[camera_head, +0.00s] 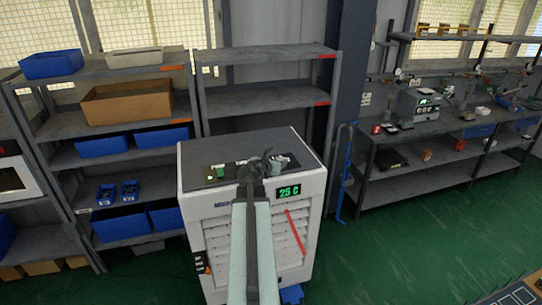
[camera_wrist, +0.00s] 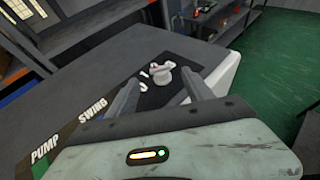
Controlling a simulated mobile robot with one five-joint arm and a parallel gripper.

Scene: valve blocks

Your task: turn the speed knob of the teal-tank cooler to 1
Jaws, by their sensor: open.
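A white cooler (camera_head: 225,215) with a grey top stands in the middle of the head view, its green display reading 25 C. Its teal tank cannot be made out. In the head view my gripper (camera_head: 262,160) is over the cooler's top panel and hides the knob.
PUMP (camera_wrist: 45,150) and SWING (camera_wrist: 93,112) labels lie left of the knob. A red strip (camera_head: 296,232) crosses the front louvres. Shelves with blue bins (camera_head: 102,146) stand left, an empty rack (camera_head: 265,98) behind, a workbench (camera_head: 440,135) right.

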